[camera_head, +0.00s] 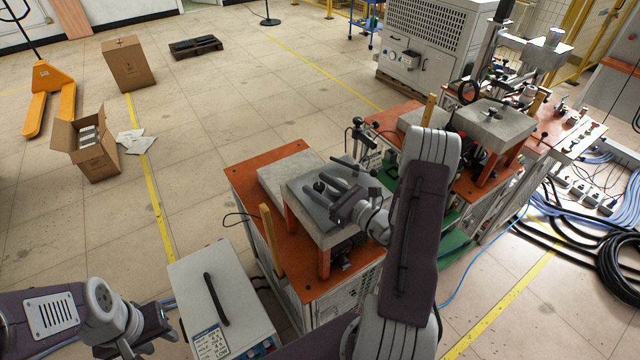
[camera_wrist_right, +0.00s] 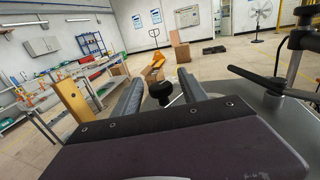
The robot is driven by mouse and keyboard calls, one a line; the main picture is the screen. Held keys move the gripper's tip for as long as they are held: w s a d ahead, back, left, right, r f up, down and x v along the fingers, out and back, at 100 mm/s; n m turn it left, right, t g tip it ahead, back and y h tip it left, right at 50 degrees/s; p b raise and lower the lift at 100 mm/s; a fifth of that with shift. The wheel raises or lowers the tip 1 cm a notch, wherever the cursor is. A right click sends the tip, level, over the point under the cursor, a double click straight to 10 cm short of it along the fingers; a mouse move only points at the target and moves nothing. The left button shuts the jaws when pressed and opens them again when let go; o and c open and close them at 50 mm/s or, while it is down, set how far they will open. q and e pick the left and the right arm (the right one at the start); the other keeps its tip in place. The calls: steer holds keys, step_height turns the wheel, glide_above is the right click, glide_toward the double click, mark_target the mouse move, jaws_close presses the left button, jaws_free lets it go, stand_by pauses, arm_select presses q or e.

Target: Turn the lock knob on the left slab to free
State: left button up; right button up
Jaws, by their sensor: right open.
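The left slab (camera_head: 298,207) is a grey plate raised on orange legs above an orange-topped cabinet. Its dark lock knob (camera_head: 319,186) stands on top. In the right wrist view the black round knob (camera_wrist_right: 160,90) shows between my two fingers, with a gap visible to each side. My right gripper (camera_head: 326,179) is open over the slab, its fingers around the knob without visible gripping. The knob's marking and lock position cannot be read. My left gripper (camera_head: 150,343) hangs at the lower left, away from the slab; its jaw opening is unclear.
A wooden bar (camera_head: 271,240) stands upright by the slab's left side. A grey box with a black handle (camera_head: 216,299) sits in front of the cabinet. A second slab (camera_head: 492,122) stands on the unit to the right. Open floor lies left.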

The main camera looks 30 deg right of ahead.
steer(key=shift+s, duration=0.1)
steer(key=shift+w, duration=0.2)
jaws_close()
steer(key=shift+f+n+y, duration=0.1)
steer(key=shift+n+y, duration=0.2)
steer(key=shift+y, duration=0.1)
steer(key=n+g+y+b, duration=0.1)
steer(key=n+g+y, duration=0.1)
steer(key=y, duration=0.1)
steer(key=shift+n, duration=0.3)
steer(key=shift+n+g+y+b, duration=0.8)
steer(key=shift+n+g+y, duration=0.5)
steer(key=shift+g+y, duration=0.4)
jaws_free()
